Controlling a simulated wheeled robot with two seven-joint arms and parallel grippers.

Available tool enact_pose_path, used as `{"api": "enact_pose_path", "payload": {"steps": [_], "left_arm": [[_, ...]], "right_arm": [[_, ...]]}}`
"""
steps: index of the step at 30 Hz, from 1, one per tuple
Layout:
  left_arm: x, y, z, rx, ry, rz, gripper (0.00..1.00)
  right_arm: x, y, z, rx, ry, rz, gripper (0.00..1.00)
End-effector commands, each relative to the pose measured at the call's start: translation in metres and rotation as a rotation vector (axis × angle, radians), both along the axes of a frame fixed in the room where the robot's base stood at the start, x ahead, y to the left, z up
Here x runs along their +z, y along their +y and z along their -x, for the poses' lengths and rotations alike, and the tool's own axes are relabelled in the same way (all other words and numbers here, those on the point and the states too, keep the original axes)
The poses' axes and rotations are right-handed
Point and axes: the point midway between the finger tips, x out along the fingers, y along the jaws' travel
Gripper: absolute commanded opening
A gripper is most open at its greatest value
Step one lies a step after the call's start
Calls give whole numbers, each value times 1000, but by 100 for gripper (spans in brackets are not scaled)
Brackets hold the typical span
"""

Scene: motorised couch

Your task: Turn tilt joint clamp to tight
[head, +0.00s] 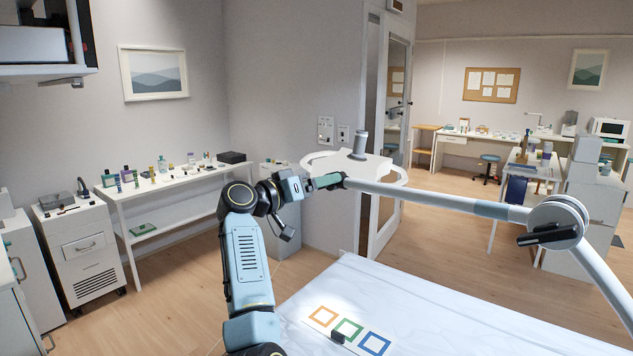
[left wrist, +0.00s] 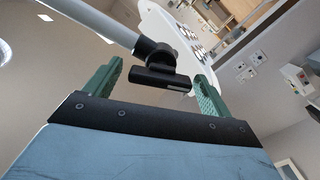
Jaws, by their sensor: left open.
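The tilt joint clamp (left wrist: 160,78) is a black T-shaped lever where the lamp arm meets the white lamp head (left wrist: 165,30). In the left wrist view it lies between the two green fingers of my open left gripper (left wrist: 158,71), with a visible gap on either side. In the head view my left gripper (head: 328,181) is at the left end of the pale lamp arm (head: 430,197), just below the lamp head (head: 370,163). It mostly hides the clamp there. I cannot tell the clamp's exact turn angle. My right gripper is not in view.
A second black lever (head: 547,235) sits on the lamp's round elbow joint (head: 558,217) at right. A white couch (head: 420,310) with coloured squares is below. A table with bottles (head: 175,194) stands at the back left. Wooden floor is open between them.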

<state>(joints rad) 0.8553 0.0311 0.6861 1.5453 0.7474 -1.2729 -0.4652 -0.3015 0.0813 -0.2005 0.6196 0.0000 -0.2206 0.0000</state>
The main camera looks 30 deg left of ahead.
Motion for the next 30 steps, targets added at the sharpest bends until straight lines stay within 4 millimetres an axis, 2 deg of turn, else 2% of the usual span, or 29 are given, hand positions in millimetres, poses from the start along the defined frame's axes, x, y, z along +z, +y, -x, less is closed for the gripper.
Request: {"api": "enact_pose_path", "payload": {"steps": [9,20,30], "left_arm": [[-1,-1,-3,0,1,-1,84],[-1,-1,-3,0,1,0,39],[0,-1,-3,0,20,52,39]], "right_arm": [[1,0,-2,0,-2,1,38],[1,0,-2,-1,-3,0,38],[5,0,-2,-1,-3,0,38]]}}
